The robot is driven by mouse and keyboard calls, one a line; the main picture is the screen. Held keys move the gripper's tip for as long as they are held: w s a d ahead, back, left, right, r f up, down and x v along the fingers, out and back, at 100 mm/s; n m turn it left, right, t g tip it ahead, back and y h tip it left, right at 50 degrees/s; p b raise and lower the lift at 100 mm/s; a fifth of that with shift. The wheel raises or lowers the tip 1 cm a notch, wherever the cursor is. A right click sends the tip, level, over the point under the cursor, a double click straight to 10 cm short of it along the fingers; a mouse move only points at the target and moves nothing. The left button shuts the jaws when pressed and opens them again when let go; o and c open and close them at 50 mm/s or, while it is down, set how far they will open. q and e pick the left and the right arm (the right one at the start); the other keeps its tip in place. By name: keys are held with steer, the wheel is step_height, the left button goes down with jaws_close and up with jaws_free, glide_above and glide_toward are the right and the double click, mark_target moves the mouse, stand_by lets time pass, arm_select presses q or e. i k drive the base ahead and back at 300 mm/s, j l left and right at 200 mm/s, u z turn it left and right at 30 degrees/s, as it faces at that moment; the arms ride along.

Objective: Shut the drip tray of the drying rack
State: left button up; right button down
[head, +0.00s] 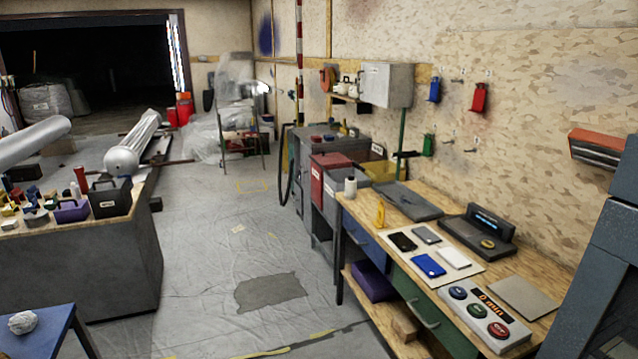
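I cannot pick out a drying rack or its drip tray with certainty. A thin-legged stand (245,148) with small items on it is at the back, beside clear plastic sheeting, too small and far away to identify or to show a tray. Neither of my grippers is in view.
A workbench (405,200) with phones, a button panel (485,315) and drawers runs along the right wall. A dark grey bench (85,260) with tools is at left, a blue table (40,325) at lower left. The sheeted floor (215,230) between is mostly clear.

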mark_target(415, 206)
steer(key=i, duration=1.7)
